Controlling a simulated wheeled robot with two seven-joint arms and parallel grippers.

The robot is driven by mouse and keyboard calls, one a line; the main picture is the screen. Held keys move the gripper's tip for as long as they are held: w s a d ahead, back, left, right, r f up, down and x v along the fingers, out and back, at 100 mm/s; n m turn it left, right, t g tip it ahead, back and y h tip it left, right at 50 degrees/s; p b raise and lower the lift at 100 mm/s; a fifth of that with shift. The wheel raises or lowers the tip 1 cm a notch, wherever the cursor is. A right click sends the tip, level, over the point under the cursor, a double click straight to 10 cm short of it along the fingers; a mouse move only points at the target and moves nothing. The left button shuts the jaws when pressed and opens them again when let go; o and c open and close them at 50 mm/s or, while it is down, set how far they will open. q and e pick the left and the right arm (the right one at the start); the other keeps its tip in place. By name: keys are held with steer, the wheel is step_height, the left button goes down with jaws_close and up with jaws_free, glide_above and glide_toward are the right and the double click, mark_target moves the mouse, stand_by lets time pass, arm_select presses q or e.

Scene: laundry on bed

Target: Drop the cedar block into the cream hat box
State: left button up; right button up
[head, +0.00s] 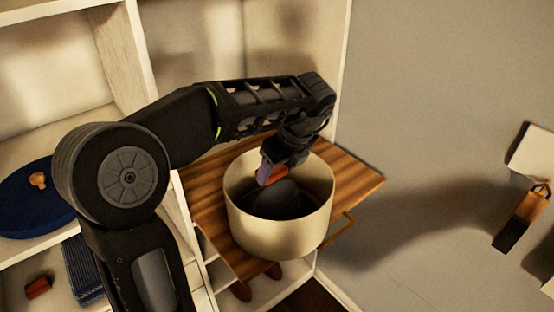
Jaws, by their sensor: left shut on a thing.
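The cream hat box (272,236) is a round, open-topped tub on a striped wooden board in the middle of the head view. My left gripper (268,172) reaches in from above, pointing down over the box's opening. It is shut on a small reddish block (265,179), which looks like the cedar block and is partly hidden by the fingers. The block is at the opening, near the far left part of the rim; I cannot tell its exact height. A dark rounded shape (278,199) shows inside the box. My right gripper is not in view.
The striped wooden board (213,208) carries the box. White shelving stands behind and left. A dark blue round item (25,205) with a small tan piece on it and a small red-brown object (38,287) sit on left shelves.

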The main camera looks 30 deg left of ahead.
arm_select(q)
steer(key=shift+f, duration=0.25)
steer(key=o, duration=1.4)
steer(key=shift+r, duration=0.15)
